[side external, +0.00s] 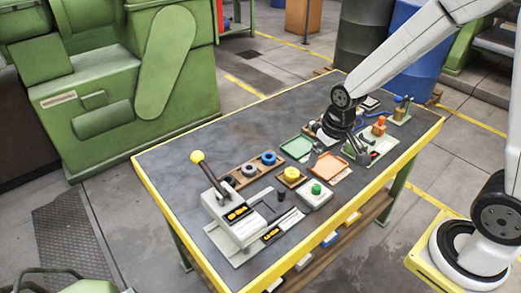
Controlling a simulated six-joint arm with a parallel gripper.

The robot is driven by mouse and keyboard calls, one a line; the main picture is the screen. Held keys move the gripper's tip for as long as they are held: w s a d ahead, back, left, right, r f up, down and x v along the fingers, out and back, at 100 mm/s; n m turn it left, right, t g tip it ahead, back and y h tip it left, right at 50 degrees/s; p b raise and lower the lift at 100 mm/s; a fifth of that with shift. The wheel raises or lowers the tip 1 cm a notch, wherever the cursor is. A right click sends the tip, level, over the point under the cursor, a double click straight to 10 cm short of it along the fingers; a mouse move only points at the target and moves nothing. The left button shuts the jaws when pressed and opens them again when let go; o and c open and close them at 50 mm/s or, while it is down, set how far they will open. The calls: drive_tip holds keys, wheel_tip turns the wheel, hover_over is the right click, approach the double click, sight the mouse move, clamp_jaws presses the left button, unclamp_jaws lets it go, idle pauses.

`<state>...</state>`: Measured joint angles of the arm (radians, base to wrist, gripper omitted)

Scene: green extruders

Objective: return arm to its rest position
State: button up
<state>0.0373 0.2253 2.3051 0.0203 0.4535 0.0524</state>
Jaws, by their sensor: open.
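My gripper (362,155) is at the end of my white arm, over the right part of the dark table (165,162) with yellow edges. It points down, just above or at the small items there, and appears empty, though its fingertips are small and dark. I cannot tell whether it touches anything below it. My arm reaches in from the right side of the picture.
A lever device (235,220) with a yellow knob stands at the table's front left. Beside it are a green button box (315,195), a yellow button (291,174), blue rings (268,158) and green (297,148) and orange trays (328,165). The table's left back is clear.

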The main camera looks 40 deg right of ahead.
drive_tip(key=s+a+r+n, duration=0.1)
drive_tip(key=s, duration=0.5)
drive_tip(key=shift+s+t, duration=0.3)
drive_tip(key=shift+t, duration=0.1)
idle(0.6)
